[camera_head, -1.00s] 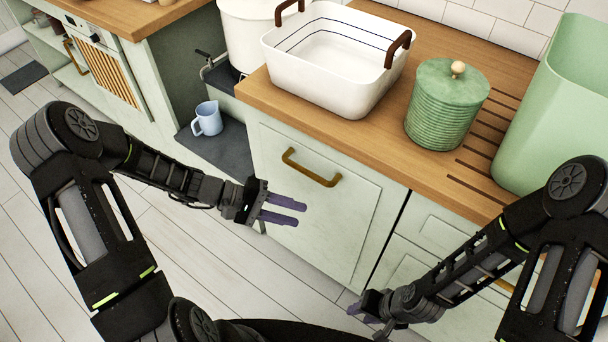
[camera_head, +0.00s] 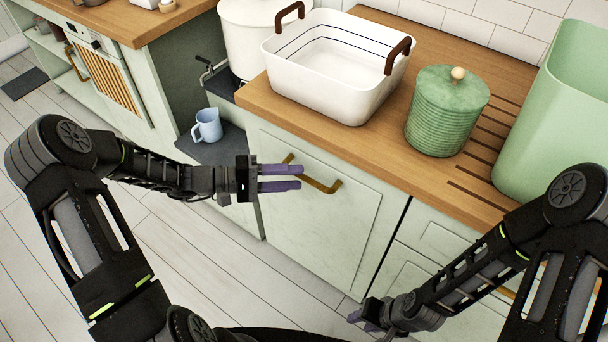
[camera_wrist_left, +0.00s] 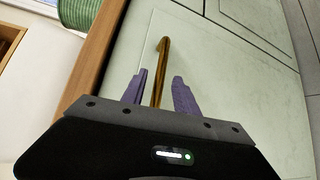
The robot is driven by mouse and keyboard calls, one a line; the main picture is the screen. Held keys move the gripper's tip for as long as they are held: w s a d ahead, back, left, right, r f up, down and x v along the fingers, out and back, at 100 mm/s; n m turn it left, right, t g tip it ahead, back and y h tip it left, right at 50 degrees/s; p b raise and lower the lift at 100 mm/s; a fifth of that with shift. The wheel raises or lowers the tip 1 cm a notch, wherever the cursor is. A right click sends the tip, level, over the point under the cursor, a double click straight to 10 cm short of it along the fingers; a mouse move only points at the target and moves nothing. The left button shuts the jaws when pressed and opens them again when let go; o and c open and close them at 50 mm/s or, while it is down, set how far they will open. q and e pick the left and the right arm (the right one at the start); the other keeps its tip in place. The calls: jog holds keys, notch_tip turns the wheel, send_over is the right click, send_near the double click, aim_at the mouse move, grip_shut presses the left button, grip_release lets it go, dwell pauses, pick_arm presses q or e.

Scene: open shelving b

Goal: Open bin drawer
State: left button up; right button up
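The bin drawer (camera_head: 330,225) has a pale green front with a brass handle (camera_head: 322,185), and it is shut flush under the wooden counter. My left gripper (camera_head: 298,178) is open in front of the handle, its two purple fingers pointing right in the head view.
A white basin (camera_head: 330,90) and a green ribbed jar (camera_head: 447,115) stand on the wooden counter (camera_head: 440,175). A green tall container (camera_head: 555,115) is at the right. A blue jug (camera_head: 208,125) sits on a low dark shelf. The floor before the drawer is clear.

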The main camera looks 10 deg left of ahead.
aim_at(304, 177)
pick_arm(q)
jog(key=shift+x, duration=1.7)
jog(key=shift+c, duration=0.4)
grip_shut()
